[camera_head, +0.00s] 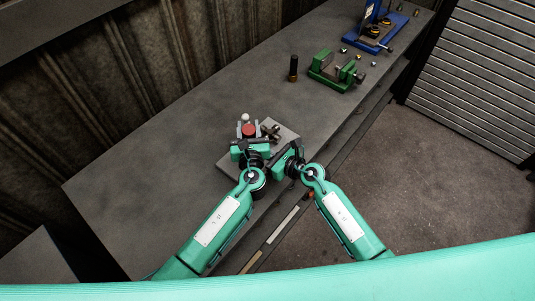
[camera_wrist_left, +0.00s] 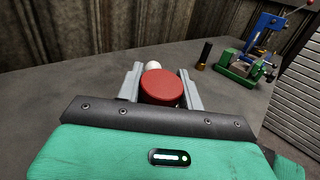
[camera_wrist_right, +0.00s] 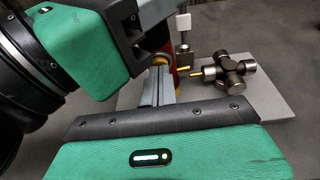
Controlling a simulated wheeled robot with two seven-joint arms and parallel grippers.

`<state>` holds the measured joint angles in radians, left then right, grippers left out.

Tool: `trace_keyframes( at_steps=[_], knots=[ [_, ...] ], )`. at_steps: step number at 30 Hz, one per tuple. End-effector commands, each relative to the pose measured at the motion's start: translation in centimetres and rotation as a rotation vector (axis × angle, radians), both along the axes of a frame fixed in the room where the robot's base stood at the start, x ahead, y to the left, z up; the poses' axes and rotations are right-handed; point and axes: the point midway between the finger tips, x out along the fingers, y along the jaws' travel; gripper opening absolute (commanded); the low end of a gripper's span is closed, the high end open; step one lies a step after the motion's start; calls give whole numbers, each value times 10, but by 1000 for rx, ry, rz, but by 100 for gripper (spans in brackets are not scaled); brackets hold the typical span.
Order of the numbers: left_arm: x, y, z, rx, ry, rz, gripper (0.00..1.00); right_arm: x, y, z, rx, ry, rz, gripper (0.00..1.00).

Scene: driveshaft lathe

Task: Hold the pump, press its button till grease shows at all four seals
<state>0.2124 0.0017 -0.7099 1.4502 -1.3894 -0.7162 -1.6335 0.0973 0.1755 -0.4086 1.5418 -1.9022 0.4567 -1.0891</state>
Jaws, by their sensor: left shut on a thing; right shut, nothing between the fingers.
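The red pump (camera_head: 249,130) stands upright between the fingers of my left gripper (camera_head: 248,128). Its round red top (camera_wrist_left: 162,87) shows in the left wrist view with a grey finger on each side. A white knob (camera_wrist_right: 184,24) sits above a grey block beside the pump. A brass nozzle (camera_wrist_right: 196,72) points at the dark metal cross joint (camera_wrist_right: 230,71), which also shows in the head view (camera_head: 271,132). My right gripper (camera_wrist_right: 160,65) is shut and empty, with its fingertips close to the pump's side; I cannot tell whether they touch. Grease at the seals cannot be made out.
A grey plate (camera_wrist_right: 275,105) lies under the cross joint on the dark bench (camera_head: 160,170). Farther back are a black cylinder (camera_head: 293,68), a green vise (camera_head: 335,70) and a blue press (camera_head: 374,38). The bench left of the pump is clear.

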Motion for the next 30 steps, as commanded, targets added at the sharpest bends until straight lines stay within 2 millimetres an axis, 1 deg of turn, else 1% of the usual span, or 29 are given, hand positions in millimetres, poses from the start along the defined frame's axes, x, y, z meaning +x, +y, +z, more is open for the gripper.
trace_keyframes(
  at_steps=[1,8,11,14,17,24,30],
  knots=[
    [-3,-6,-1,-7,5,-13,6,1,2,4,5,-5,1,0],
    [-5,-8,-2,-10,6,-17,6,1,3,5,7,-7,2,0],
    [-5,-9,-2,-10,7,-17,6,-4,-2,4,6,-7,2,0],
    [-4,-8,-2,-9,7,-16,6,-13,-12,1,4,-5,1,0],
    [-4,-7,-2,-8,7,-14,6,-27,-28,-3,-1,-1,0,0],
    [-3,-6,-2,-6,6,-11,6,-66,-67,8,-3,2,1,0],
    [-3,-5,-2,-6,5,-10,6,-87,-90,15,-2,1,-1,0]
  ],
)
